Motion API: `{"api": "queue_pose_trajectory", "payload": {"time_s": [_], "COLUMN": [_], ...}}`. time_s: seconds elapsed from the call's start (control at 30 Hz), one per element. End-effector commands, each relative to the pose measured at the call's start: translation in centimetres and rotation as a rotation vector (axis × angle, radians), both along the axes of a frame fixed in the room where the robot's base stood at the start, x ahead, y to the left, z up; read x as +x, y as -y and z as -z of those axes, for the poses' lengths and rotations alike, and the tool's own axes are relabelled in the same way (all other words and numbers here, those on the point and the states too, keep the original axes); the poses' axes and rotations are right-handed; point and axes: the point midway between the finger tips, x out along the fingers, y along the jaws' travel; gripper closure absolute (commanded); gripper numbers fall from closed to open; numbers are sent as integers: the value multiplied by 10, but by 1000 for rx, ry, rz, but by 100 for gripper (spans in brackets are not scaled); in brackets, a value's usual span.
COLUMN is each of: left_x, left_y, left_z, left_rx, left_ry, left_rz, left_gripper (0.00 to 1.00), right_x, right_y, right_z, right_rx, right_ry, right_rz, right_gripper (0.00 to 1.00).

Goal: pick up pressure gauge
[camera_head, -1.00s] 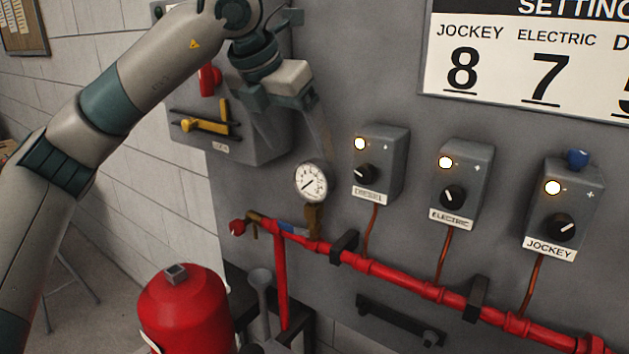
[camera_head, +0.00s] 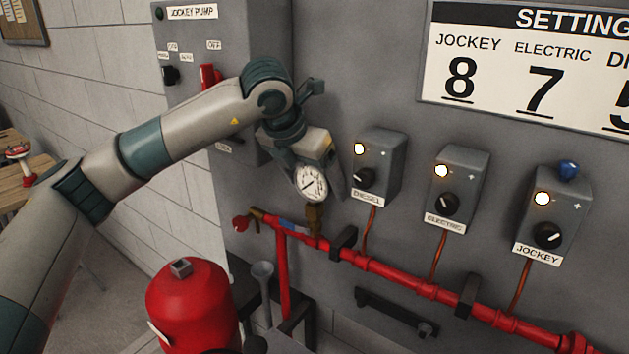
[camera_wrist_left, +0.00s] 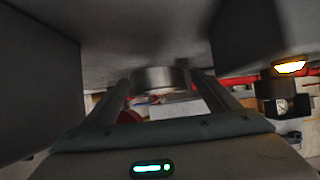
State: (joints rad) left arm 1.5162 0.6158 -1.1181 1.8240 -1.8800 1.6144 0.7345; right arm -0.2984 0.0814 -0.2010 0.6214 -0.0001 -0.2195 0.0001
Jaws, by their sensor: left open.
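The pressure gauge (camera_head: 311,184) has a round white dial and stands upright on a brass fitting (camera_head: 314,217) on the red pipe. My left gripper (camera_head: 316,174) is at the gauge, coming down from above and behind its dial. In the left wrist view the gauge's metal rim (camera_wrist_left: 160,77) shows between the two spread fingers (camera_wrist_left: 162,92). The fingers are open, and I cannot tell whether either touches the gauge. My right gripper is not in view.
The grey diesel control box (camera_head: 378,165) is close on the right of the gauge. The red pipe (camera_head: 380,270) runs below, along the grey panel. A red tank (camera_head: 192,305) stands at the lower left. A grey switch cabinet (camera_head: 230,35) is behind my left arm.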

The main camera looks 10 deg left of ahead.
Motion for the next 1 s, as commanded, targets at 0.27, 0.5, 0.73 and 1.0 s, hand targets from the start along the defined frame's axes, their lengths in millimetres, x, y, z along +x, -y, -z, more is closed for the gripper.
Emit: {"api": "queue_pose_trajectory", "payload": {"time_s": [0.27,0.5,0.73,1.0], "left_x": [3,13,23,23], "left_y": [1,2,6,6], "left_z": [3,21,43,46], "left_rx": [-1,0,-1,-1], "left_ry": [-3,-3,-2,0], "left_rz": [0,0,0,0], "left_gripper": [19,19,19,19], "right_x": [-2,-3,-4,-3], "right_y": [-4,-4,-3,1], "right_z": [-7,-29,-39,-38], "right_rx": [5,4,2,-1], "right_ry": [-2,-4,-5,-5], "right_rz": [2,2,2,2], "right_gripper": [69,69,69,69]}}
